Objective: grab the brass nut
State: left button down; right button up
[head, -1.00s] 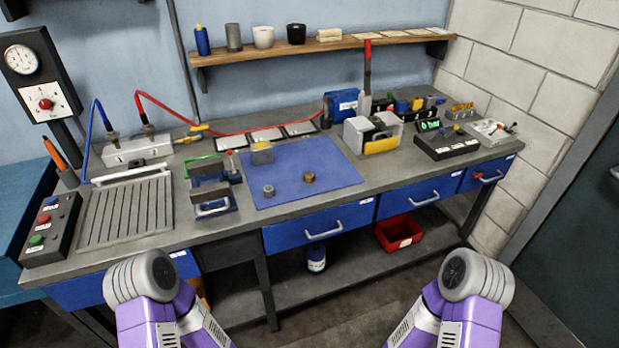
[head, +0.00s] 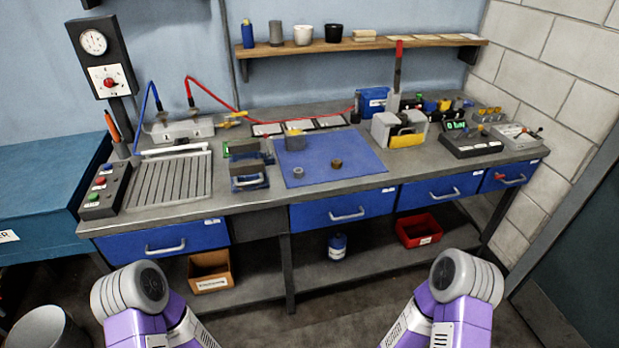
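The brass nut (head: 337,163) is a small brown-gold piece lying on the blue mat (head: 350,178) on the workbench. A grey nut (head: 298,172) lies to its left on the same mat. A grey block with a yellow part (head: 295,140) stands at the mat's back left. Both my purple arms show at the bottom of the head view, well short of the bench. Their grippers are not visible, and neither arm is near the brass nut.
A blue vise (head: 248,172) stands left of the mat, a grey-and-yellow device (head: 400,129) to its right. A red hose (head: 240,112) runs along the back. A ribbed tray (head: 170,180) and button box (head: 103,194) fill the left. The bench front edge has blue drawers (head: 345,210).

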aim_at(337, 164)
jog(key=u, duration=0.4)
jog(key=k, duration=0.9)
jog(key=z, duration=0.7)
jog(key=i, duration=1.45)
jog(key=u, duration=0.4)
